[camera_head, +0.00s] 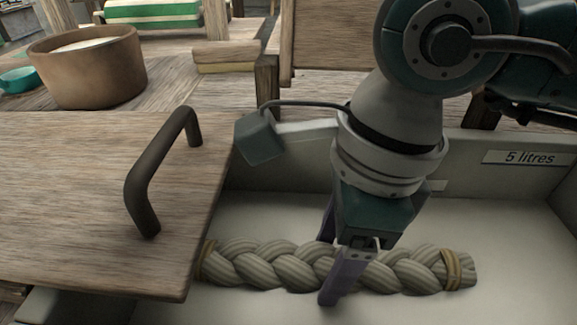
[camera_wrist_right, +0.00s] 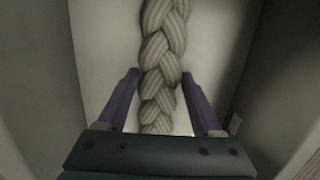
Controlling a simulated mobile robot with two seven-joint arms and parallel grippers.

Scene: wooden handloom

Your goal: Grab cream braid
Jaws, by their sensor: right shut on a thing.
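The cream braid (camera_head: 290,268) is a thick plaited piece, tied near both ends with tan bands. It lies lengthwise across the floor of a pale box (camera_head: 480,230). My right gripper (camera_head: 332,270) reaches down into the box and is shut on the cream braid near its middle, one purple finger on each side. In the right wrist view the braid (camera_wrist_right: 165,48) runs between the two fingers (camera_wrist_right: 160,80). My left gripper is not in view.
A wooden lid (camera_head: 80,190) with a dark handle (camera_head: 150,180) covers the box's left part, close to the braid's left end. The box's back wall bears a "5 litres" label (camera_head: 524,157). A brown bowl (camera_head: 90,75) stands behind at left.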

